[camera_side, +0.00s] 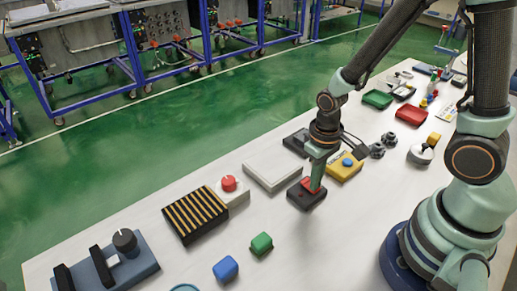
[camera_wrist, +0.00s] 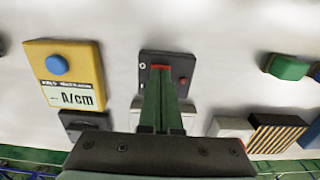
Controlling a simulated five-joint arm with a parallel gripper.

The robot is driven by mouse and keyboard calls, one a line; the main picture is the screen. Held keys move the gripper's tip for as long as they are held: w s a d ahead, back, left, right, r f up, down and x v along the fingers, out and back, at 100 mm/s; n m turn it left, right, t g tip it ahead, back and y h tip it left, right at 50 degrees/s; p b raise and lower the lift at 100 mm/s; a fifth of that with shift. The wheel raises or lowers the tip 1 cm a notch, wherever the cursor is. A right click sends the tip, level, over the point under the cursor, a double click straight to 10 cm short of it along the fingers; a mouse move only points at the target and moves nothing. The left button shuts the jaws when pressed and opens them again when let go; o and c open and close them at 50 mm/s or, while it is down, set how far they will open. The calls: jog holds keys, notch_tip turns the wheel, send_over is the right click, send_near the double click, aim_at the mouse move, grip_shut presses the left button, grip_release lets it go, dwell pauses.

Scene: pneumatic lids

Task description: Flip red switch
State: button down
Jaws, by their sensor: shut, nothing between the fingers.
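The red switch is a black box (camera_side: 305,200) with a red rocker on top, standing on the white table. In the wrist view the black box (camera_wrist: 183,67) shows a strip of the red rocker (camera_wrist: 160,67) just beyond my fingertips, with a small red round spot to its right. My gripper (camera_side: 315,187) points down over the box with its green fingers together and empty. In the wrist view my gripper (camera_wrist: 160,74) covers most of the rocker. The fingertips are at or very close to the rocker; I cannot tell whether they touch, or which way it is tilted.
A yellow box with a blue button (camera_side: 347,162) stands close by; it also shows in the wrist view (camera_wrist: 57,65). A white flat panel (camera_side: 272,170), a red-knob box (camera_side: 229,184), a striped black block (camera_side: 195,214) and a green block (camera_side: 262,243) are nearby.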

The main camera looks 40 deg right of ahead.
notch_tip(320, 180, up, 7)
dwell(0.9)
